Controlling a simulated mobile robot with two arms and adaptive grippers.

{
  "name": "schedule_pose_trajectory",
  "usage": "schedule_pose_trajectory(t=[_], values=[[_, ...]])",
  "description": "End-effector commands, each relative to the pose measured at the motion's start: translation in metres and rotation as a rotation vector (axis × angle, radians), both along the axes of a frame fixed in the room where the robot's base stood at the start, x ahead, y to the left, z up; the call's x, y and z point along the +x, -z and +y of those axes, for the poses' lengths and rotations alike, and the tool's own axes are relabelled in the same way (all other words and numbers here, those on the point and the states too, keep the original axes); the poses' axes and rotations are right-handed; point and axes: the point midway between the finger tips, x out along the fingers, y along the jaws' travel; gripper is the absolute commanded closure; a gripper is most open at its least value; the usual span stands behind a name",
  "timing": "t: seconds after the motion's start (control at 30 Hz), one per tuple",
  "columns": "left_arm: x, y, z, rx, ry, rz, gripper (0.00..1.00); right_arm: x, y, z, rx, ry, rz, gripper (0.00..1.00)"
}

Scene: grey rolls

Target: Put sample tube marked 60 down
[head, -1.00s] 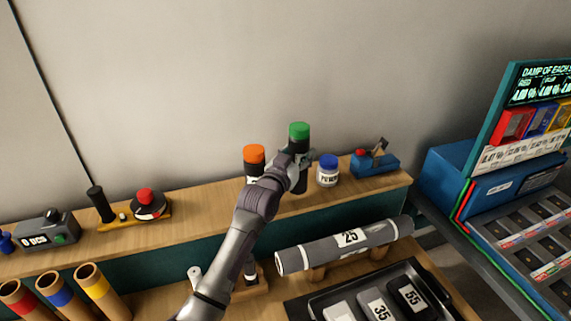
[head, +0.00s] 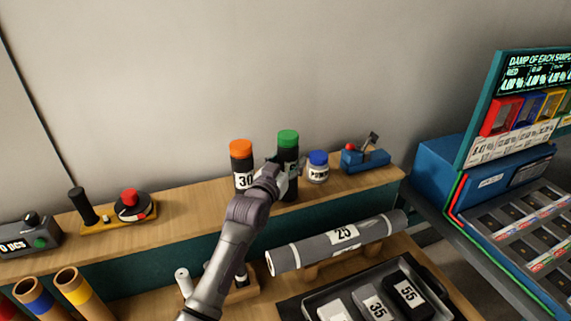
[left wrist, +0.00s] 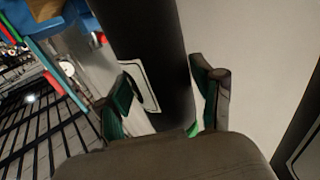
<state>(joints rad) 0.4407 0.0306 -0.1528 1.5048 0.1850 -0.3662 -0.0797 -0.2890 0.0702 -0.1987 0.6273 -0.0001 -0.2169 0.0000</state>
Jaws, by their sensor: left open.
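The sample tube (head: 288,156), dark with a green cap, stands upright on the wooden shelf (head: 210,200). Part of its white label shows a digit like 6; the rest is hidden by my gripper. My left gripper (head: 285,173) is at the tube's middle, open, with its fingers on either side of it. In the left wrist view the dark tube (left wrist: 150,60) and the edge of its label lie between the open fingers (left wrist: 165,100). My right gripper is not in view.
An orange-capped tube marked 30 (head: 241,160) stands close on the left. A blue-lidded jar (head: 318,172) and a blue lever device (head: 365,159) stand on the right. Below are a grey roll marked 25 (head: 320,246) and a black tray (head: 436,304). The shelf further left is partly clear.

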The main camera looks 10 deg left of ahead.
Motion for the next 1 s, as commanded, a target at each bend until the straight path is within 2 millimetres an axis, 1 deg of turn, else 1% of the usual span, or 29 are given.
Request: schedule_pose_trajectory(t=[0.07,0.17,0.3,0.5,0.63,0.8,1.0], values=[[-0.004,0.002,0.001,0.0,0.0,0.002,0.33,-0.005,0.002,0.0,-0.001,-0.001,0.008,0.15],[-0.015,0.002,0.003,0.0,0.0,0.0,0.33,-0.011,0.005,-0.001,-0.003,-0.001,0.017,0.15],[-0.043,0.004,0.008,0.0,0.0,0.001,0.33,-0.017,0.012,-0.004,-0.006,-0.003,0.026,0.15],[-0.084,0.003,0.017,0.001,-0.001,0.0,0.33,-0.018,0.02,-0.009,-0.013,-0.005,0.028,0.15],[-0.104,0.002,0.021,0.001,-0.001,0.001,0.33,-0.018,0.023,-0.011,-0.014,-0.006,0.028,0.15],[-0.116,0.001,0.023,0.0,0.0,0.0,0.33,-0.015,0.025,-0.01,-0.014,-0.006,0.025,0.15],[-0.117,0.0,0.023,0.0,0.0,0.0,0.33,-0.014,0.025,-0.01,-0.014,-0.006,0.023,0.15]])
